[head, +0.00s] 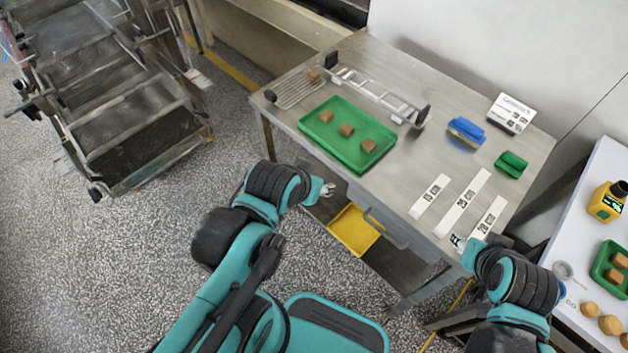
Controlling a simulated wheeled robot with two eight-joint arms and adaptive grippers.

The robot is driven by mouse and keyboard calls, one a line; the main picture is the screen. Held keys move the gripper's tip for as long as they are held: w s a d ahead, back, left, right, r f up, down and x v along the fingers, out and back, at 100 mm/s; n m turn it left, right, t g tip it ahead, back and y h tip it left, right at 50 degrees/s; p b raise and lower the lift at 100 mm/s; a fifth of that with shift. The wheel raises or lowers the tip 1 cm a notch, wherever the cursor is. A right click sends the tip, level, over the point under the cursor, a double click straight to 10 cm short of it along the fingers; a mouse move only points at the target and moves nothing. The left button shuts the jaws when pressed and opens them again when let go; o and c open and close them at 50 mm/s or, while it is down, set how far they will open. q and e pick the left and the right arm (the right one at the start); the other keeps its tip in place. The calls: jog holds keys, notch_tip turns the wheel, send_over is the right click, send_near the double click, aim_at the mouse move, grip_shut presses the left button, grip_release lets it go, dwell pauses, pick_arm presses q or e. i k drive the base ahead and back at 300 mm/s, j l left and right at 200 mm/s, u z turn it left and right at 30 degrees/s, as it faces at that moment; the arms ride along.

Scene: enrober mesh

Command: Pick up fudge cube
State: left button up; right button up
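Three brown fudge cubes lie apart in the green tray (318,134) on the steel table: one at the left (326,117), one in the middle (346,130) and one at the right (368,146). Another brown cube (313,76) sits on the wire mesh rack (292,92) at the table's back left. My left gripper (328,189) is in front of the table's near edge, below the tray in the picture and apart from the cubes. My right gripper (457,240) is at the near right corner by the white labelled strips. Both are too small to judge their fingers.
A metal ladder-like frame (378,94) stands behind the tray. A blue block (466,130), a green box (511,163), a white sign (511,113) and white strips (461,203) lie to the right. A yellow bin (354,230) is below. A side table (575,275) holds other items.

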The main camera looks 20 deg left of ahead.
aim_at(313, 76)
jog(key=i+j+z, duration=0.35)
jog(key=j, duration=0.25)
jog(key=i+j+z, duration=0.15)
jog(key=j, duration=0.15)
jog(key=i+j+z, duration=0.2)
jog(key=j, duration=0.15)
jog(key=j+z, duration=0.15)
jog(key=j, duration=0.2)
